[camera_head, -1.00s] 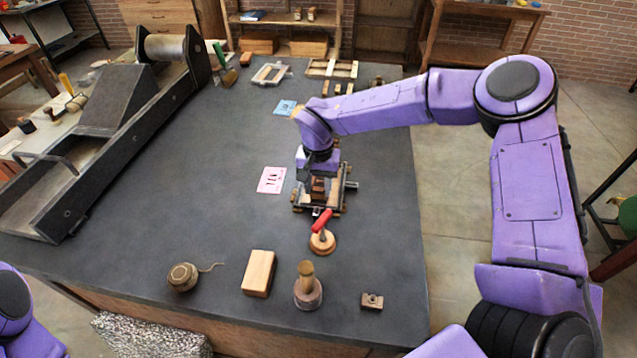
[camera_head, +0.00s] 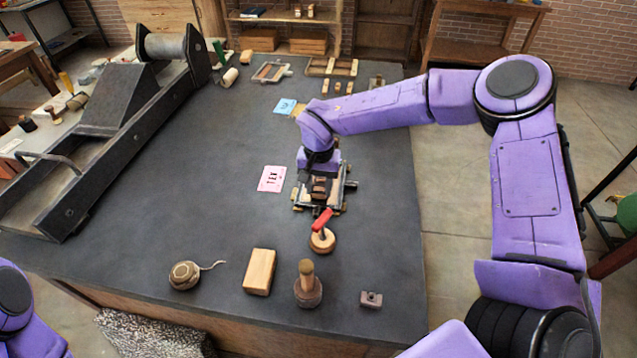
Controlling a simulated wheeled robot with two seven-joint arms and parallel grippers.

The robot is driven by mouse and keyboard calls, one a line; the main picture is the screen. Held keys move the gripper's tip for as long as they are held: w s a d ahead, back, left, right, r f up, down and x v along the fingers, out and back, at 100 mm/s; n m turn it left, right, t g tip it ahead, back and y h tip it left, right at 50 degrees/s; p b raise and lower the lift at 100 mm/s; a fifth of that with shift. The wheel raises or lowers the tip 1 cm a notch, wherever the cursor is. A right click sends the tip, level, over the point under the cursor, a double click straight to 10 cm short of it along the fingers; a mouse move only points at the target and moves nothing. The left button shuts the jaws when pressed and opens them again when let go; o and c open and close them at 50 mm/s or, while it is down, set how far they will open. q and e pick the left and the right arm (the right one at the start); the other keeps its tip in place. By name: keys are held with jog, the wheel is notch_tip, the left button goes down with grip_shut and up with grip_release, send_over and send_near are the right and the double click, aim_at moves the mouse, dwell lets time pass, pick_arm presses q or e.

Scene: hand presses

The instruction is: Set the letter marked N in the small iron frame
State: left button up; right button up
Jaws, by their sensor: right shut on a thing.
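My right gripper (camera_head: 320,183) points down over the small iron frame (camera_head: 333,206), which lies flat on the dark table. It is shut on a small brown block (camera_head: 319,190), within the frame's outline. The letter on this block cannot be read. I cannot tell whether the block touches the bed of the frame, since the gripper and wrist hide part of it. A pink card (camera_head: 271,179) with dark letters lies left of the frame. Only part of my left arm shows at the lower left corner; its gripper is out of view.
A red-handled tool (camera_head: 322,232) stands just in front of the frame. A twine ball (camera_head: 184,275), a wooden block (camera_head: 259,272), a knobbed tool (camera_head: 307,288) and a small metal piece (camera_head: 371,299) line the front. A long press (camera_head: 110,130) stands left. Mid-left table is clear.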

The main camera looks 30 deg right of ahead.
aim_at(319, 189)
jog(key=shift+f+b, duration=0.3)
jog(key=shift+f, duration=0.55)
dwell(0.6)
jog(key=o, duration=1.1)
notch_tip(319, 189, up, 6)
jog(key=p, duration=0.7)
jog(key=shift+r, duration=0.1)
